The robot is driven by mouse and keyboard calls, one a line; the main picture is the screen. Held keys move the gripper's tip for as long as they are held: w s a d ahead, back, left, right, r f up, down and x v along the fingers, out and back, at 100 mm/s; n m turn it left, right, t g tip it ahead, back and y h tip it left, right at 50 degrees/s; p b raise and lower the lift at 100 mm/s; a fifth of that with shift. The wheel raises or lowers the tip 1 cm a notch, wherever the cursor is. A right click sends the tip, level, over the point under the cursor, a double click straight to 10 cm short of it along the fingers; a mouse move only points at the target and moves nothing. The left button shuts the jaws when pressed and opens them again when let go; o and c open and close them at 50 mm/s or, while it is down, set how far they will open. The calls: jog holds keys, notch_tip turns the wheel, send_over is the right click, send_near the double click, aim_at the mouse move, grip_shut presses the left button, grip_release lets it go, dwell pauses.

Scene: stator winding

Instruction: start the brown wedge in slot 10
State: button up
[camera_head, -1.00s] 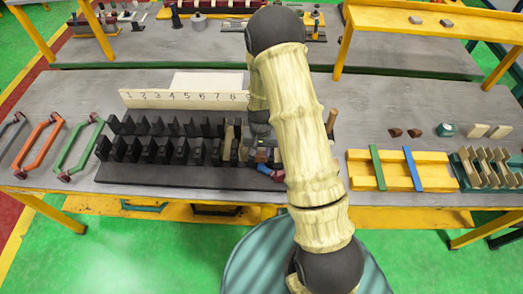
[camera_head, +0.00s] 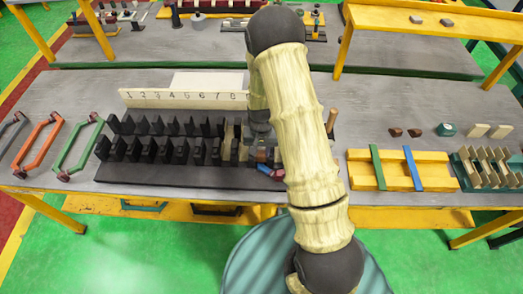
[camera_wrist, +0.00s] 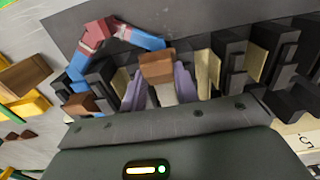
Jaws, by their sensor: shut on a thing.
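The stator block (camera_head: 150,175) is a long dark block with two rows of black teeth and slots between them. My gripper (camera_wrist: 160,92) is shut on the brown wedge (camera_wrist: 157,66) and holds it over the toothed block, between pale slot liners. A whitish strip shows between the fingers below the wedge. I cannot tell whether the wedge is inside a slot or above it. In the head view my arm hides the wedge and the right end of the block. The number board (camera_head: 185,98) shows 1 to 8; the higher numbers are hidden.
A blue coil with red ends (camera_wrist: 145,38) lies close beside my gripper at the block. Green (camera_head: 80,148), orange (camera_head: 40,150) and grey coils lie on the left. A yellow tray (camera_head: 365,172) and loose brown pieces (camera_head: 396,132) are on the right.

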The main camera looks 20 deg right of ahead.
jog(key=shift+w+d, duration=0.25)
jog(key=shift+w, duration=0.45)
jog(key=o, duration=1)
jog(key=shift+o, duration=0.2)
jog(key=shift+w+r, duration=0.1)
jog(key=shift+r, duration=0.05)
jog(key=shift+w+r, duration=0.1)
jog(key=shift+r, duration=0.15)
notch_tip(320, 180, up, 17)
jog(key=b, duration=0.4)
jog(key=shift+s+f, duration=0.15)
jog(key=shift+s, duration=0.1)
